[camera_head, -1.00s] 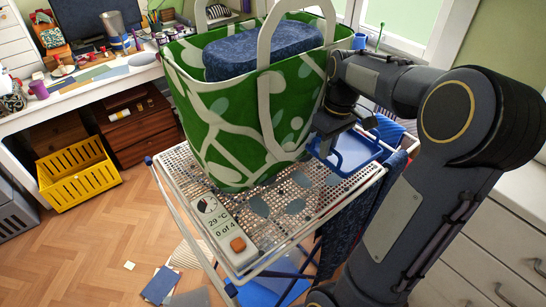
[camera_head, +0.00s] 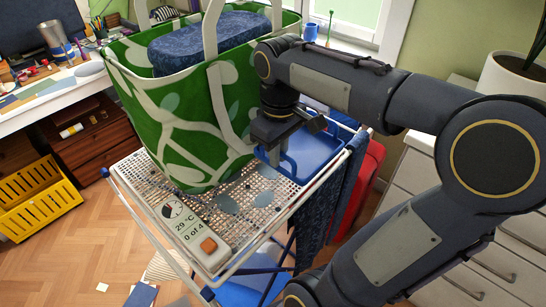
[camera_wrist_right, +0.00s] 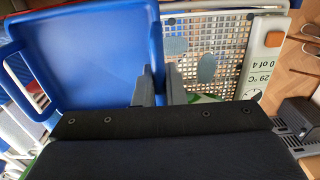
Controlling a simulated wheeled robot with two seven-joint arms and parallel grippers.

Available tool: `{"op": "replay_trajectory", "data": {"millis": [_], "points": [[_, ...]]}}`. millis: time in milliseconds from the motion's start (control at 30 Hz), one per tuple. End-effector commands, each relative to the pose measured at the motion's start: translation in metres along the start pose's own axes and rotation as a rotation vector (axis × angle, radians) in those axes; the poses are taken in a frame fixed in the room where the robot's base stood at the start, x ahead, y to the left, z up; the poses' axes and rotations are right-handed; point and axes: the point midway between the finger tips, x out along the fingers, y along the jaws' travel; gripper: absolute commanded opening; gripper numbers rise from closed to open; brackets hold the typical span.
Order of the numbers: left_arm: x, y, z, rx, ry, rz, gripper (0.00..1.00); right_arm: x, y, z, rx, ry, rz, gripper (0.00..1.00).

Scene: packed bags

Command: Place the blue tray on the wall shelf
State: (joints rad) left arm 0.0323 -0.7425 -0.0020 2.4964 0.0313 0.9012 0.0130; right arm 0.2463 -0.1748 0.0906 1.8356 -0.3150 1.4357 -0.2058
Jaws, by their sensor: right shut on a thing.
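The blue tray (camera_head: 318,150) is at the far right corner of the white perforated rack top, right beside the green patterned bag (camera_head: 180,130). My right gripper (camera_head: 275,145) comes down over the tray's near left side in the head view. In the right wrist view the tray (camera_wrist_right: 100,55) fills the left, and my right gripper's fingers (camera_wrist_right: 160,88) are shut at its side edge. The exact grip is partly hidden. Whether the tray touches the rack top is unclear. No wall shelf shows. My left gripper is not in view.
The bag holds a dark blue padded item (camera_head: 205,40). A white device (camera_head: 190,228) lies on the rack's front part (camera_head: 240,215). A dark cloth hangs at the rack's right side, near a red object (camera_head: 365,185). A yellow crate (camera_head: 38,200) and desk stand left.

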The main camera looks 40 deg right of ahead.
Motion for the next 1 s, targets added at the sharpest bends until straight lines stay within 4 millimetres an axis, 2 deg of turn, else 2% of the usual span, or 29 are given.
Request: {"op": "replay_trajectory", "data": {"millis": [100,300,567,767,1000], "points": [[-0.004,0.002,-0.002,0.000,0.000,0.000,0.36,0.016,0.023,-0.017,0.003,-0.006,-0.003,0.00],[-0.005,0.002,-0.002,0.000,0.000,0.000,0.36,0.049,0.044,-0.033,0.001,-0.003,-0.002,0.00],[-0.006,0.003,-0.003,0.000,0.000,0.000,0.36,0.067,0.057,-0.043,0.001,-0.002,-0.001,0.00],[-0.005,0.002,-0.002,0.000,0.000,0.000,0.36,0.095,0.058,-0.043,0.000,-0.001,-0.001,0.00],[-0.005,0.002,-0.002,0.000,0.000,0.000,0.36,0.098,0.058,-0.043,0.000,0.002,0.000,0.00]]}}
